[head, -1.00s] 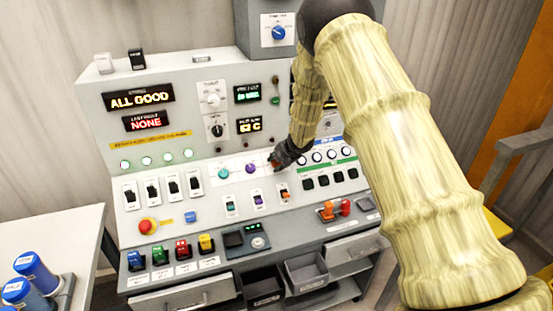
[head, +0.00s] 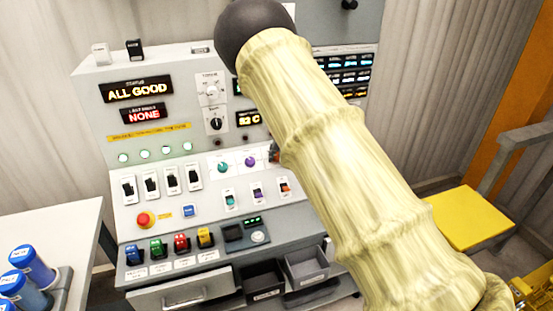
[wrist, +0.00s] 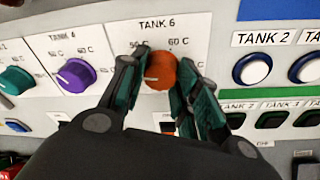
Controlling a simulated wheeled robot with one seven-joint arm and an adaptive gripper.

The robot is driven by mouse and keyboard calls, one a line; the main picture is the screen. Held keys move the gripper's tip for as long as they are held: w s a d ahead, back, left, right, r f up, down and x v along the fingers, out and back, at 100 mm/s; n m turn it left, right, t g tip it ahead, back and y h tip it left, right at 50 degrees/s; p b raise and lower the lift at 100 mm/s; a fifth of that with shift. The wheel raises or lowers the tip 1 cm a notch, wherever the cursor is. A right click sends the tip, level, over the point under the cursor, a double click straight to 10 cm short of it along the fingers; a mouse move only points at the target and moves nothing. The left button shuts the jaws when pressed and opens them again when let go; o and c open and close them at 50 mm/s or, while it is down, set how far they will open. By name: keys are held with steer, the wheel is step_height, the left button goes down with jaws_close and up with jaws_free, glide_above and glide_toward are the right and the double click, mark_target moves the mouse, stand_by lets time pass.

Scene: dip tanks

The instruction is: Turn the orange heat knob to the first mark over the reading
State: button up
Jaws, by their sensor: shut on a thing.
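The orange heat knob (wrist: 161,71) sits under the label TANK 6 in the wrist view, on a white plate with temperature marks around it. Marks near 50 C and 60 C show above it; the knob's pointer is hard to make out. My gripper (wrist: 158,85) is shut on the orange knob, one finger on each side. In the head view my arm covers most of the knob and gripper. The small reading display (head: 249,118) on the panel shows what looks like 62 C, partly cut off by my arm.
A purple knob (wrist: 76,75) and a teal knob (wrist: 16,80) are left of the orange one. An orange switch (head: 285,188) lies below. A red stop button (head: 145,219) is at the panel's left.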

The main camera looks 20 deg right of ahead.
steer(key=shift+f+n+b, duration=0.1)
steer(key=shift+n+b, duration=0.25)
steer(key=shift+n, duration=0.25)
steer(key=o, duration=1)
steer(key=shift+s+r, duration=0.1)
steer(key=shift+r, duration=0.25)
steer(key=v, duration=1.1)
steer(key=shift+s+r, duration=0.15)
steer(key=shift+a, duration=0.1)
